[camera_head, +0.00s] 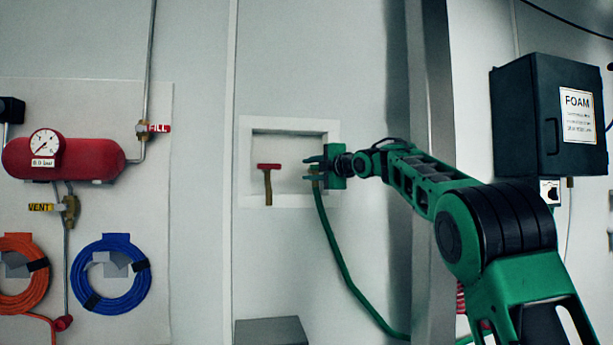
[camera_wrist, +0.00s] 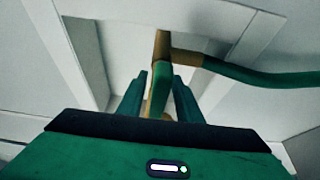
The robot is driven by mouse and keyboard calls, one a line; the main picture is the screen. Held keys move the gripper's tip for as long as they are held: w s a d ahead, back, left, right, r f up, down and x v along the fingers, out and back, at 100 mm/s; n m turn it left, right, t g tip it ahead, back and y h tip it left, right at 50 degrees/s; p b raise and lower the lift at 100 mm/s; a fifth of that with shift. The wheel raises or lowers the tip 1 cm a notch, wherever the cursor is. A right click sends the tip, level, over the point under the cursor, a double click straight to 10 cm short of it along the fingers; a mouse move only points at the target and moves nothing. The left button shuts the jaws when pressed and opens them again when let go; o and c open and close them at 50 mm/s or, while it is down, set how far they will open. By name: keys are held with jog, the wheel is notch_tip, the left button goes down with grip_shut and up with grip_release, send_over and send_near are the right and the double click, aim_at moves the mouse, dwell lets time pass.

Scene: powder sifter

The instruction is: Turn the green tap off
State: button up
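The green tap is in the white wall recess, on its right side. In the head view my gripper (camera_head: 314,168) reaches into the recess from the right and hides most of the tap. In the wrist view the tap's green handle (camera_wrist: 161,84) lies between the two fingers of my gripper (camera_wrist: 160,76), below a brass pipe (camera_wrist: 162,46). The fingers are apart, with narrow gaps seeming to show on either side of the handle. Contact cannot be made out.
A second tap with a red handle (camera_head: 269,166) stands left in the same recess (camera_head: 254,190). A green hose (camera_head: 341,262) hangs from the green tap. A grey box (camera_head: 271,331) is below. A black FOAM box (camera_head: 535,115) is at right.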

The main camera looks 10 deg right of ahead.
jog(key=v, duration=1)
jog(key=shift+s, duration=0.3)
jog(key=shift+d, duration=0.15)
